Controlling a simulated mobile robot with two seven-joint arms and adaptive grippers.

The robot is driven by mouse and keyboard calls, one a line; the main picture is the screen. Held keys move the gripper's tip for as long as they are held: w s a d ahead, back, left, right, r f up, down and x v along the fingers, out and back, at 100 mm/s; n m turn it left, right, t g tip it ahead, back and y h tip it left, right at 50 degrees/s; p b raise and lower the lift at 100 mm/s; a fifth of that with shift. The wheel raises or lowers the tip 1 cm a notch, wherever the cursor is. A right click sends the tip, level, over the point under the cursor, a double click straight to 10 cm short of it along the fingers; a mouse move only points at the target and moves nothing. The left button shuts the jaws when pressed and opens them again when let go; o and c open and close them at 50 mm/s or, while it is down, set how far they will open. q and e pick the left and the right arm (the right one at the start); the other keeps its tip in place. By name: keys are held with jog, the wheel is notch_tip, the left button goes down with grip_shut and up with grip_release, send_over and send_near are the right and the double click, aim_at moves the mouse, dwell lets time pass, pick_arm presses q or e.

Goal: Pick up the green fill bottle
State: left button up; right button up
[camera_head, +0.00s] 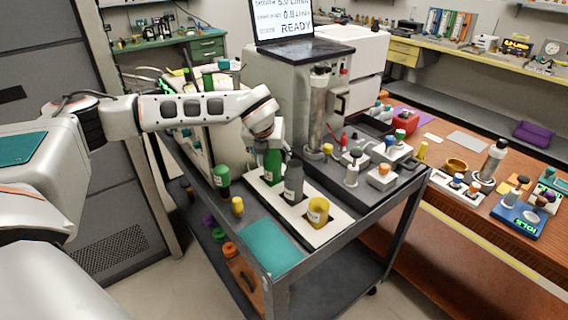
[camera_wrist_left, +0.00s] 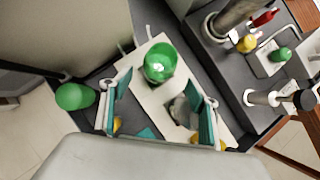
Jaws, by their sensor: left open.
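A green bottle (camera_head: 272,167) stands upright in the white rack (camera_head: 337,228) on the cart. It also shows in the left wrist view (camera_wrist_left: 160,62), just beyond the fingertips. My left gripper (camera_head: 277,142) is above and beside this bottle. In the left wrist view the left gripper (camera_wrist_left: 158,82) is open, its fingers spread with nothing held between them. Another green bottle (camera_head: 222,182) stands on the cart outside the rack; its round green top shows in the left wrist view (camera_wrist_left: 75,96). My right gripper is not in view.
A grey bottle (camera_head: 293,182) and a yellow cup (camera_head: 317,212) stand in the same rack, close to the green bottle. A small yellow-topped item (camera_head: 237,206) and a teal mat (camera_head: 270,247) lie nearby. The machine (camera_head: 282,90) rises behind.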

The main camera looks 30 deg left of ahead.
aim_at(273, 162)
pick_arm(q)
jog(key=shift+x, duration=3.85)
jog(key=shift+a+r, duration=0.1)
jog(key=c, duration=1.3)
jog(key=shift+c, duration=0.4)
jog(key=shift+r, duration=0.1)
